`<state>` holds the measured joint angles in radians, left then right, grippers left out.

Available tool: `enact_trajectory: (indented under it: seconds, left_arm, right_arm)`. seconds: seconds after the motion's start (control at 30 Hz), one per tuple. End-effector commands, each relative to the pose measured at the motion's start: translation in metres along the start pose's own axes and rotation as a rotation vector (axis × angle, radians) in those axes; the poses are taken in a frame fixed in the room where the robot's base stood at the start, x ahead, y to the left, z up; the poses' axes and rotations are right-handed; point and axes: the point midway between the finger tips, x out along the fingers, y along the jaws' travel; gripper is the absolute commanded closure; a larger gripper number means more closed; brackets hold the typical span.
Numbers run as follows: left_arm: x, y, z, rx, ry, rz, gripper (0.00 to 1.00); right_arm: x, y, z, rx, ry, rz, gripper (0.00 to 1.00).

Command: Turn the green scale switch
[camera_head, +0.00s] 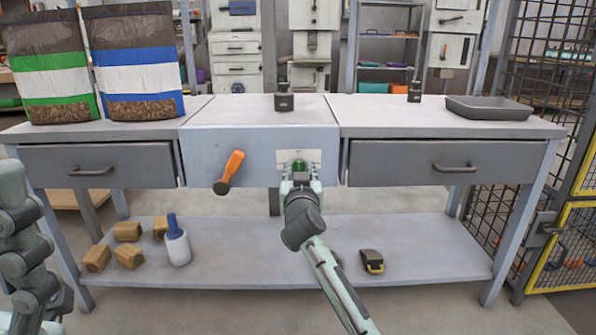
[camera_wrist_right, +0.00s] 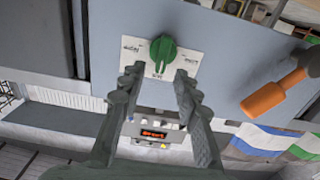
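The green scale switch (camera_head: 299,165) is a round knob on a white labelled plate on the grey front panel. In the right wrist view the green switch (camera_wrist_right: 163,54) shows whole, with its ridge roughly upright in the picture. My right gripper (camera_head: 300,177) is in front of the panel. In the right wrist view my right gripper (camera_wrist_right: 158,74) is open, its two fingers spread to either side just short of the knob. Nothing is between them, and I cannot tell how deep the gap to the knob is. My left arm stands at the left edge; its gripper does not show.
An orange-handled lever (camera_head: 230,170) sticks out of the panel left of the switch. Drawers flank the panel. Two pellet bags (camera_head: 140,62) stand on the bench at left, a grey tray (camera_head: 489,108) at right. The lower shelf holds blocks, a bottle (camera_head: 176,245) and a tape measure (camera_head: 372,261).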

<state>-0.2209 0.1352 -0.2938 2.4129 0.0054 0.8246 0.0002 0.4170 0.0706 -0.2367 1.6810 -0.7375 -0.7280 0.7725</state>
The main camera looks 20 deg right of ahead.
Motion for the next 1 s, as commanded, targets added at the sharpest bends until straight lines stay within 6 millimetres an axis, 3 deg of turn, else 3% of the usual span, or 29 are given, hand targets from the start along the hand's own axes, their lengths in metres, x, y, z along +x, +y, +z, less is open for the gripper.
enact_trajectory:
  seconds: [0.2,0.47,0.73,1.0]
  left_arm:
    - [0.0,0.0,0.001,0.002,0.005,0.009,0.29]
    - [0.001,0.0,0.001,0.002,0.005,0.009,0.29]
    - [0.001,0.0,0.001,0.003,0.005,0.009,0.29]
    - [0.001,0.0,0.001,0.003,0.006,0.009,0.29]
  right_arm:
    - [0.018,0.0,0.0,0.0,0.001,-0.001,0.68]
    - [0.02,0.0,0.0,0.0,0.0,-0.001,0.68]
    - [0.02,0.0,0.001,0.0,-0.001,-0.001,1.0]
    - [0.02,0.0,0.0,-0.003,-0.001,-0.001,1.0]
